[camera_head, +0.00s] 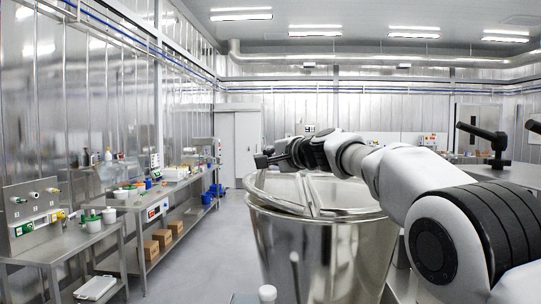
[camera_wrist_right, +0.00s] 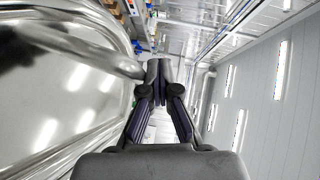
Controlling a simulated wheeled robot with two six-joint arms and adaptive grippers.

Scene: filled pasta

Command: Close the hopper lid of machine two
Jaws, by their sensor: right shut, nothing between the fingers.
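A large round steel hopper (camera_head: 320,255) stands in the middle of the head view. Its lid (camera_head: 345,192) shows at the top, with a straight bar across it. My right arm reaches in from the right above the hopper and hides part of the lid, so I cannot tell how far it is open. My right gripper (camera_head: 265,159) is shut and empty above the hopper's far left rim. In the right wrist view the gripper (camera_wrist_right: 160,82) has its fingertips together, beside a curved shiny steel surface (camera_wrist_right: 60,100) with a blurred bar. My left gripper is not in view.
A steel bench (camera_head: 160,195) with bottles and small items runs along the left wall, with brown boxes (camera_head: 158,240) on its lower shelf. A nearer bench (camera_head: 60,240) holds a valve panel. The floor (camera_head: 215,255) between benches and hopper is clear.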

